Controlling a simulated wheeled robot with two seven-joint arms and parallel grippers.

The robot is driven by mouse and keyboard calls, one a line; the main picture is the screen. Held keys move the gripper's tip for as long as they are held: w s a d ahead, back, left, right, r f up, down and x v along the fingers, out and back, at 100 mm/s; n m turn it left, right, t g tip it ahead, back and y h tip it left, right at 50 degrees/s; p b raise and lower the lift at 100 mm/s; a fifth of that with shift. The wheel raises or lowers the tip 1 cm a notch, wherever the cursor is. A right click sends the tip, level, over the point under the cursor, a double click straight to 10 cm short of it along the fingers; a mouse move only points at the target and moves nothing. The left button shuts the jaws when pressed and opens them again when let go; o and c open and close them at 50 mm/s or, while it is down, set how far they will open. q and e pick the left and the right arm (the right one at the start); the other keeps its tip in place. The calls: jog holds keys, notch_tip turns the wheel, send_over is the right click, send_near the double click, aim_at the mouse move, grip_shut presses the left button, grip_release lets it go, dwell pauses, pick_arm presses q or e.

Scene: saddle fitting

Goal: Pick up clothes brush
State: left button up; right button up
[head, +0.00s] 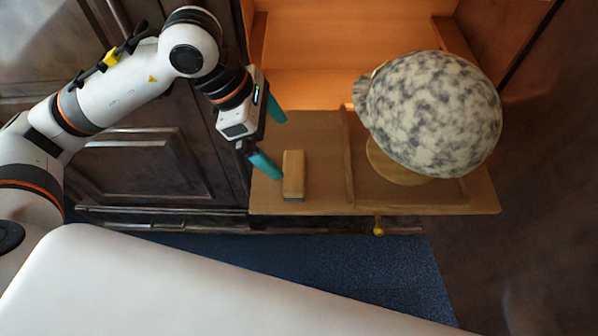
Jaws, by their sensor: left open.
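The clothes brush (293,174) is a small block with a light wooden back and a dark lower edge. It lies in the left section of a pulled-out wooden shelf, near its front edge. My left gripper (272,141) has two teal fingers, spread apart, just above and to the left of the brush. One finger is close to the brush's left side; I cannot tell whether it touches. Nothing shows between the fingers. My right gripper is not in view.
A mottled grey and cream cap (432,113) sits on a round wooden stand (390,166) in the shelf's right section. A low divider (348,160) separates the sections of the shelf (320,203). Dark panelled cabinet doors (150,165) stand at left. Blue carpet (370,270) lies below.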

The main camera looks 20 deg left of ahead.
aim_at(293, 169)
pick_arm(q)
jog(key=shift+y, duration=0.4)
jog(key=x, duration=0.4)
jog(key=a+x, duration=0.1)
jog(key=x, duration=0.1)
jog(key=shift+w+f+p, duration=0.25)
jog(key=shift+w+p, duration=0.05)
jog(key=shift+p, duration=0.05)
jog(key=p+x, duration=0.1)
jog(key=x, duration=0.4)
jog(key=shift+w+f, duration=0.15)
jog(key=shift+f, duration=0.2)
jog(key=shift+c, duration=0.2)
jog(key=c, duration=0.7)
notch_tip(293, 169, up, 10)
jog(key=shift+r+b, duration=0.1)
jog(key=shift+b, duration=0.25)
